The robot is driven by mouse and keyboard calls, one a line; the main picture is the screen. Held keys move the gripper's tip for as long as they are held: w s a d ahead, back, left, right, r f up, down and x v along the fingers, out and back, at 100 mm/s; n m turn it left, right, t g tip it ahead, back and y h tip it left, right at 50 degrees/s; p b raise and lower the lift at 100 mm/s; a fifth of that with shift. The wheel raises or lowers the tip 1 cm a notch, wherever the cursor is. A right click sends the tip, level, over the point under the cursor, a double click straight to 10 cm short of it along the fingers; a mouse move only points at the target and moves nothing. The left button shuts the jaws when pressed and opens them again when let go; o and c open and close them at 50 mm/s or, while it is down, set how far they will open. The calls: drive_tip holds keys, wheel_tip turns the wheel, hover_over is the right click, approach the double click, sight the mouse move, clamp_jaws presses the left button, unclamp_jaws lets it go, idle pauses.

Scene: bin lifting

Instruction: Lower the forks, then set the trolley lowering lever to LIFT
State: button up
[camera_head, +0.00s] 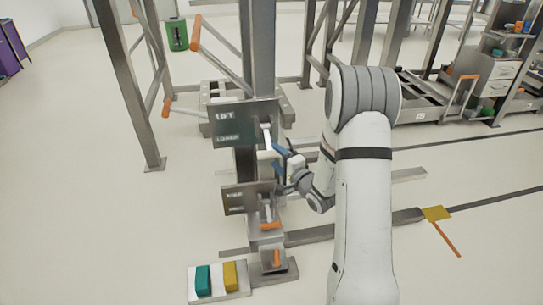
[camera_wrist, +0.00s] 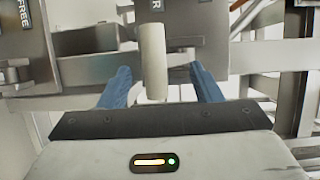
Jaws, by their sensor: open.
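The trolley lowering lever (camera_head: 266,137) has a pale handle on the dark upper plate (camera_head: 230,125), marked LIFT above and what looks like LOWER below. The handle hangs downward, nearer the lower marking. My gripper (camera_head: 281,160) is at the handle's lower right in the head view. In the wrist view its blue fingers are open, and the pale handle (camera_wrist: 153,62) stands between them with a gap on each side. A second plate (camera_head: 236,198) below carries another lever (camera_head: 267,212); its wording is too small to read. I cannot make out the forks with certainty.
Orange-tipped handles (camera_head: 195,33) stick out on the left of the mast. Teal and yellow blocks (camera_head: 229,277) sit on a low plate in front. Grey steel uprights stand around the mast. A plate marked FREE (camera_wrist: 20,45) is close on the left.

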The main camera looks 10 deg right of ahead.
sight(273, 155)
drive_tip(key=shift+x, duration=1.95)
drive_tip(key=shift+s, duration=0.1)
clamp_jaws()
